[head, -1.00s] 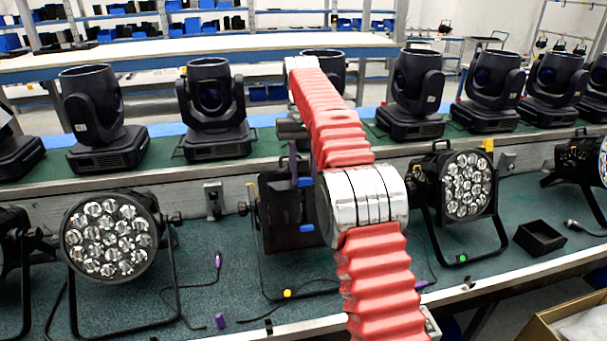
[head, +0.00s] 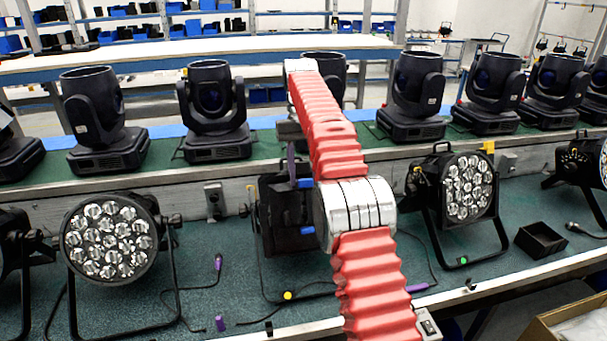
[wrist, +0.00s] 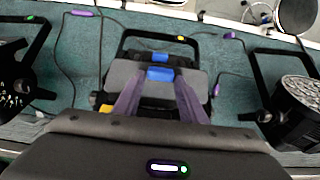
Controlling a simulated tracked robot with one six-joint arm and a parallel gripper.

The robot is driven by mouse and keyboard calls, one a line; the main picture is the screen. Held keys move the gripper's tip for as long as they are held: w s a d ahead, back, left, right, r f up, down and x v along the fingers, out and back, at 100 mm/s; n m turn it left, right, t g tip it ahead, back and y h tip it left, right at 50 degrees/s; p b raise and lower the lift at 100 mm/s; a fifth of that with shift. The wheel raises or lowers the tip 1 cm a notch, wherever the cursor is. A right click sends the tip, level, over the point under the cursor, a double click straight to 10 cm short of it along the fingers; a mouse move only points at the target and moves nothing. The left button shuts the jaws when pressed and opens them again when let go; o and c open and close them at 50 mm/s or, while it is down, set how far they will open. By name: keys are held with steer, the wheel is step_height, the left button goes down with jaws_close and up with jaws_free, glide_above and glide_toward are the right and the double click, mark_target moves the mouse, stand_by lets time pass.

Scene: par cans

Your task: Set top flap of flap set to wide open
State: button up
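The flap set (head: 270,215) is a dark set of panels on the middle lamp, partly hidden behind my red arm. One blue tab (head: 305,183) shows high on it and another blue tab (head: 307,230) lower down. In the wrist view, two blue tabs show one behind the other, a nearer tab (wrist: 160,74) and a farther tab (wrist: 160,57), above a grey panel (wrist: 125,73). My gripper (wrist: 159,82) has purple fingers apart, their tips on either side of the nearer tab. I cannot tell whether they touch it. The flap angle is unclear.
Lamps stand left (head: 110,238) and right (head: 467,187) of the flap set on the green bench. Moving-head lights (head: 213,110) line the raised shelf behind. Cables and purple plugs (head: 218,262) lie on the bench.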

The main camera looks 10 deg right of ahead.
steer(key=shift+o, duration=1.4)
steer(key=shift+s+r, duration=0.1)
steer(key=shift+r, duration=0.1)
steer(key=c, duration=0.3)
steer(key=shift+s+r, duration=0.25)
steer(key=shift+r, duration=0.2)
steer(key=shift+c, duration=0.3)
steer(key=s+r+t, duration=0.2)
steer(key=s+r, duration=0.2)
steer(key=s, duration=0.4)
steer(key=s+r+t, duration=0.2)
steer(key=s+r, duration=0.2)
steer(key=s, duration=0.5)
steer(key=s+f+t, duration=0.2)
steer(key=s+f, duration=0.4)
steer(key=s, duration=0.4)
steer(key=s+f+t, duration=0.2)
steer(key=s+f, duration=0.4)
steer(key=s, duration=0.5)
steer(key=shift+a, duration=0.15)
